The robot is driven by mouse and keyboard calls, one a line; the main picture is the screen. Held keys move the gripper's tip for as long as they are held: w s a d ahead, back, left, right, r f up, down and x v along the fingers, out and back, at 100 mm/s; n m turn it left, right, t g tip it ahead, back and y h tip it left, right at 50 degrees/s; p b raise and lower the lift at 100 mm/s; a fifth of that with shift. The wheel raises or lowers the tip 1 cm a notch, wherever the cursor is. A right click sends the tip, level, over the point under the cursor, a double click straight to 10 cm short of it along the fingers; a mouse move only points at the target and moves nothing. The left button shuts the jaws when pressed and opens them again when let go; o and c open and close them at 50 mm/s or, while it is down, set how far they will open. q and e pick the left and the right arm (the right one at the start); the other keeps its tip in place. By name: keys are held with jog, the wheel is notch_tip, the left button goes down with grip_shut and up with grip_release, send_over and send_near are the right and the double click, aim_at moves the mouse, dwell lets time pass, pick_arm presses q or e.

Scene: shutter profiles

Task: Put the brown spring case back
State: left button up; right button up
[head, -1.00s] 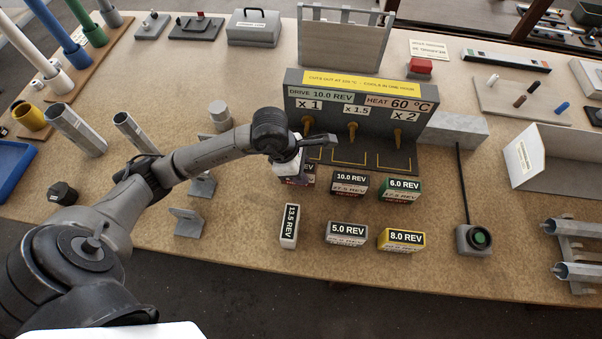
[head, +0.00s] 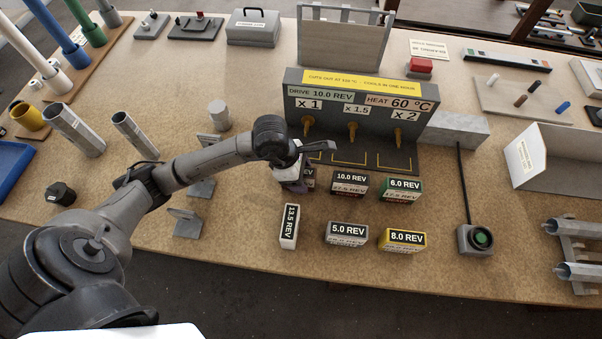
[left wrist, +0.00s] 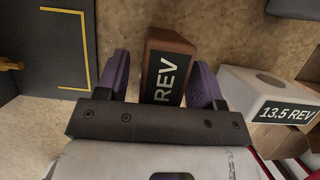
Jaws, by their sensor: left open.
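The brown spring case (left wrist: 172,50) has a black label whose visible part reads "REV". In the head view only a sliver of a case (head: 310,178) shows behind my left gripper (head: 293,182), left of the 10.0 REV case. In the left wrist view my left gripper (left wrist: 162,78) is open, with its purple fingers on either side of the brown case. I cannot tell whether the fingers touch it. The press block (head: 352,92) stands behind, showing "DRIVE 10.0 REV" and "HEAT 60 °C", with yellow-outlined bays in front. My right gripper is out of view.
Close by stand the white 13.5 REV case (head: 289,226), the 10.0 REV case (head: 349,184), green 6.0 REV case (head: 401,190), 5.0 REV case (head: 346,233) and yellow 8.0 REV case (head: 402,240). The front table strip is clear.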

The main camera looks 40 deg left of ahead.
pick_arm(q)
jog(key=shift+r, duration=0.2)
jog(key=p+v, duration=0.1)
jog(key=v, duration=1.1)
dwell(0.3)
